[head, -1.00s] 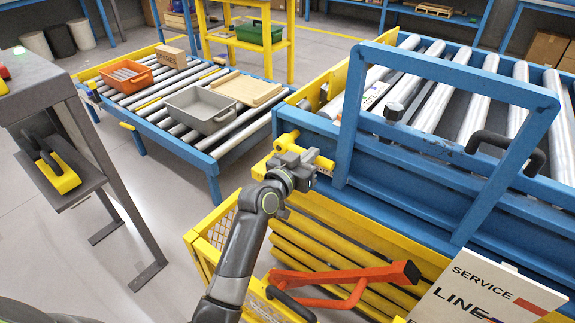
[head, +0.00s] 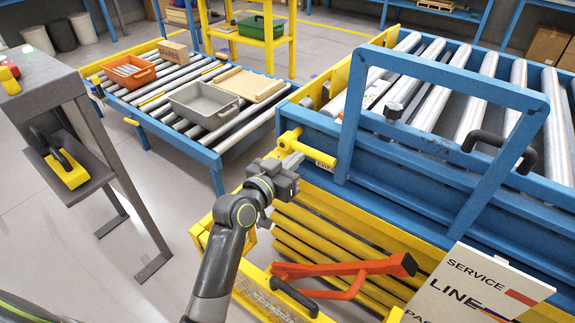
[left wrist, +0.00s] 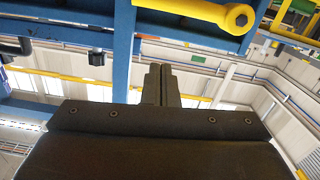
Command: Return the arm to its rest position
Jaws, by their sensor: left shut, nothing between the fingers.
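My left arm comes up from the bottom of the head view. Its gripper (head: 290,166) is shut and empty, beside the blue conveyor frame and just below a yellow handle (head: 305,147). In the left wrist view the closed fingers (left wrist: 160,84) point up the picture, with a blue beam behind them. The yellow handle with its round end also shows at the top of that view (left wrist: 236,17); the fingers are apart from it there. My right gripper is not in view.
A blue gate frame (head: 350,115) and roller conveyor stand at right. A yellow slatted crate (head: 335,232), an orange bar (head: 345,270) and a service sign (head: 478,285) lie below. A grey stand (head: 95,120) is at left. Open floor lies between the stand and the conveyors.

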